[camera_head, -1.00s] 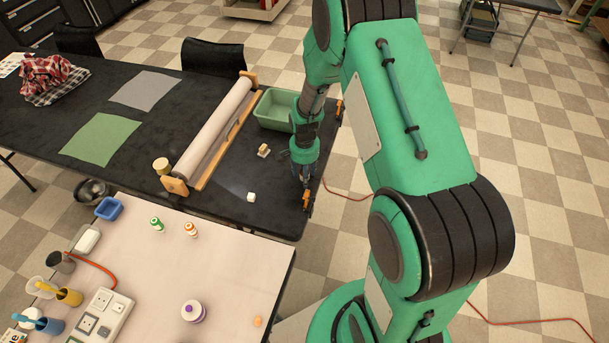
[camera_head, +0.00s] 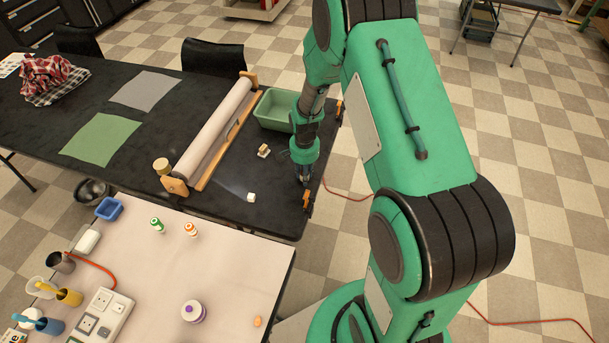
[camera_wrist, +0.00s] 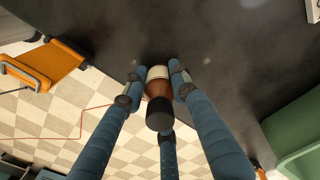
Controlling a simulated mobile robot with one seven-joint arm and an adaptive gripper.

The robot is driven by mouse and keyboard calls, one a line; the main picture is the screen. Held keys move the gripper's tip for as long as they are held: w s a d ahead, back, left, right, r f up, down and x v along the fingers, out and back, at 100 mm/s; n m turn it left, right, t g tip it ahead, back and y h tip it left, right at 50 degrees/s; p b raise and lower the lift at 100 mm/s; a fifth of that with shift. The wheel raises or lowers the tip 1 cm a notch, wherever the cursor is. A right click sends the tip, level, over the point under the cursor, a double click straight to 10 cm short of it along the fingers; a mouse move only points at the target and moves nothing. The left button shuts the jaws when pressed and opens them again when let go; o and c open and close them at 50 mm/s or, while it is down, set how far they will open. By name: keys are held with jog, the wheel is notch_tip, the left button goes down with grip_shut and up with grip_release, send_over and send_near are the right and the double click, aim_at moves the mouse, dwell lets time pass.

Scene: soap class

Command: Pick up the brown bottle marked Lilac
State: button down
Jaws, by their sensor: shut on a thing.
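A brown bottle (camera_wrist: 157,88) with a black cap and a pale label stands between my fingers in the wrist view. The lettering on its label cannot be read from here. My gripper (camera_wrist: 160,92) has its blue fingers closed around the bottle, with fingertips against its sides. In the head view my gripper (camera_head: 303,178) points down at the right end of the dark table (camera_head: 235,165), near the edge. There the bottle is mostly hidden by the fingers.
A green bin (camera_head: 274,108) stands just behind my gripper. A small wooden block (camera_head: 264,151) and a white cube (camera_head: 251,197) lie to its left. An orange clamp (camera_head: 306,201) sits on the table edge close by. A paper roll holder (camera_head: 213,130) lies farther left.

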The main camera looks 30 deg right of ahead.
notch_tip(320, 180, up, 10)
jog(key=shift+p, duration=1.2)
